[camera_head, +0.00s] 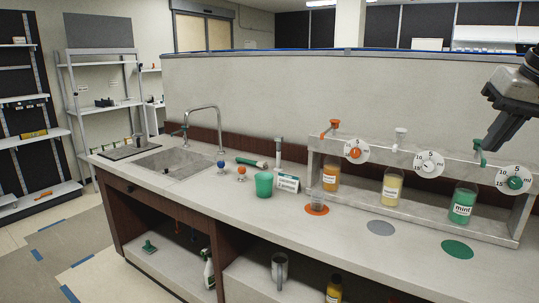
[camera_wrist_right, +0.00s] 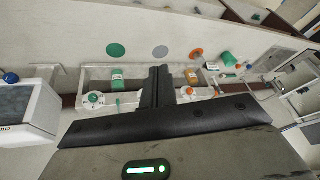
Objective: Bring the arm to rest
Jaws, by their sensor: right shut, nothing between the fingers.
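My right gripper (camera_head: 490,146) enters at the upper right of the head view, pointing down and left. Its fingers are shut and hold nothing; they also show in the right wrist view (camera_wrist_right: 158,72). In the head view its tips overlap the green tap (camera_head: 480,152) above the mint bottle (camera_head: 462,205); I cannot tell whether they touch. My left gripper is not in view.
A dispenser rack (camera_head: 450,150) holds vanilla (camera_head: 392,188), mint and orange bottles (camera_head: 331,177). A clear glass (camera_head: 317,197) stands on the orange disc. Grey (camera_head: 380,228) and green discs (camera_head: 457,249) are bare. A green cup (camera_head: 264,185) stands left, near the sink (camera_head: 180,160).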

